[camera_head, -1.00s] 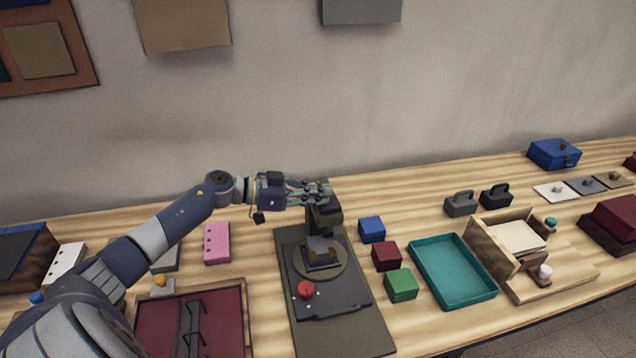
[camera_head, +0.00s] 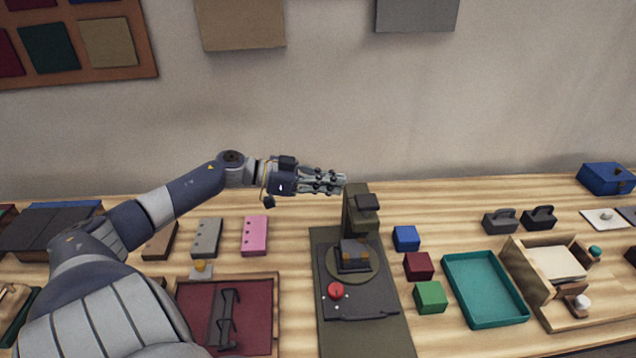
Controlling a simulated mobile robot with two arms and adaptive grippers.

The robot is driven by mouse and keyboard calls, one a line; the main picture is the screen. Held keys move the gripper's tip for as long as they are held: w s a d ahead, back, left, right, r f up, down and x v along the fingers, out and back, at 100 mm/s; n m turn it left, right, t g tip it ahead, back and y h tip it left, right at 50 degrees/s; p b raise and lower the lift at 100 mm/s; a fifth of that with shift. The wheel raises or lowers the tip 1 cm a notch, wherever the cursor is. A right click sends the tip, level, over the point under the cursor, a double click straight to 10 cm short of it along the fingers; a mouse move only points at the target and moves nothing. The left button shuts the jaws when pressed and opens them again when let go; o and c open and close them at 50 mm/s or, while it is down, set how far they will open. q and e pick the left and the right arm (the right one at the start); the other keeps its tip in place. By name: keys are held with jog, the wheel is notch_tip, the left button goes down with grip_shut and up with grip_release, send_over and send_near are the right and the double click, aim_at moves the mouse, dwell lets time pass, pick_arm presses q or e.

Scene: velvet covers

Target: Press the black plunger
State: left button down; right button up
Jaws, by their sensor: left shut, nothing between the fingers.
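A dark press stands on an olive mat (camera_head: 385,343) at the middle of the table. Its upright column (camera_head: 352,222) carries a small black block at the top, which looks like the black plunger (camera_head: 368,202). Below it, a round plate holds a dark block with a tan part (camera_head: 353,255). A red knob (camera_head: 336,290) sits at the front of the press base. My left gripper (camera_head: 343,182) is shut and empty, pointing right, just up and left of the plunger. Whether it touches the column top is unclear. My right gripper is not in view.
Blue (camera_head: 406,238), dark red (camera_head: 418,266) and green (camera_head: 430,297) blocks sit right of the press, beside a teal tray (camera_head: 450,268). A dark red tray (camera_head: 260,320) and a pink block (camera_head: 255,235) lie to its left. The wall is close behind.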

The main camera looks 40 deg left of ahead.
pick_arm(q)
jog(key=shift+v, duration=1.7)
